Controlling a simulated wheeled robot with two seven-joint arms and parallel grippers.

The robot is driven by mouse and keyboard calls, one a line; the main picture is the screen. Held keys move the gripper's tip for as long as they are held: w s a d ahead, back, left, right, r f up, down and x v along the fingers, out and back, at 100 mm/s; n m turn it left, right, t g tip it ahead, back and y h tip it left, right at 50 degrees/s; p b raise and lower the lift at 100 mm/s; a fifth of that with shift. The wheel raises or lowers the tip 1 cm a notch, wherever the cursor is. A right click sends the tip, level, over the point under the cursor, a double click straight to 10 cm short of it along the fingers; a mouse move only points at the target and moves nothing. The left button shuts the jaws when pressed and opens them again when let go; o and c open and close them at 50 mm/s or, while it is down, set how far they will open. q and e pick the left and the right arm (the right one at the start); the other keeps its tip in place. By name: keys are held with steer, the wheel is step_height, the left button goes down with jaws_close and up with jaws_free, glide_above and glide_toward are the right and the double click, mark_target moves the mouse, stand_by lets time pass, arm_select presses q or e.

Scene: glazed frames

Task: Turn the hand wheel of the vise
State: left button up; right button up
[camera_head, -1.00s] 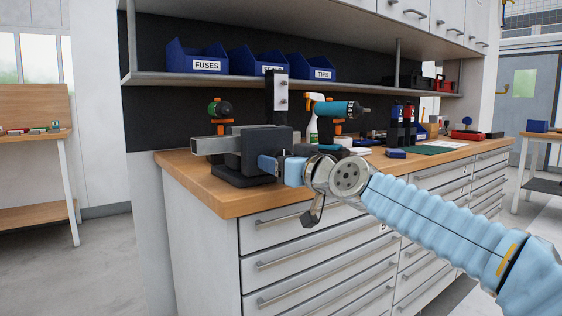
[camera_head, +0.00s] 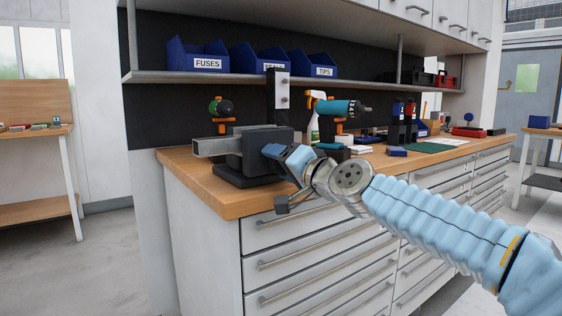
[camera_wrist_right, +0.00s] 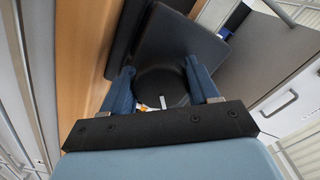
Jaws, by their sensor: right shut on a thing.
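The dark vise (camera_head: 253,148) stands at the left end of the wooden workbench, with a square light-grey metal bar (camera_head: 210,148) sticking out to its left. My right gripper (camera_head: 272,151) reaches the vise's right side, its blue fingers tilted. In the right wrist view, its two fingers (camera_wrist_right: 161,92) sit on either side of the round black hand wheel (camera_wrist_right: 158,80), shut on it. The vise body (camera_wrist_right: 185,50) shows behind the wheel. In the head view the wheel is mostly hidden by the gripper. My left gripper is not in view.
The workbench top (camera_head: 228,200) has a spray bottle (camera_head: 315,115), a blue cordless drill (camera_head: 340,108) and a green mat (camera_head: 420,147) behind and right of my arm. Blue bins (camera_head: 197,55) stand on the shelf above. White drawers (camera_head: 290,240) with handles lie below.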

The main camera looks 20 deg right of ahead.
steer(key=shift+f+m, duration=0.1)
steer(key=shift+m, duration=0.7)
steer(key=o, duration=1)
steer(key=shift+s, duration=0.1)
steer(key=b+v, duration=0.2)
steer(key=v, duration=1.2)
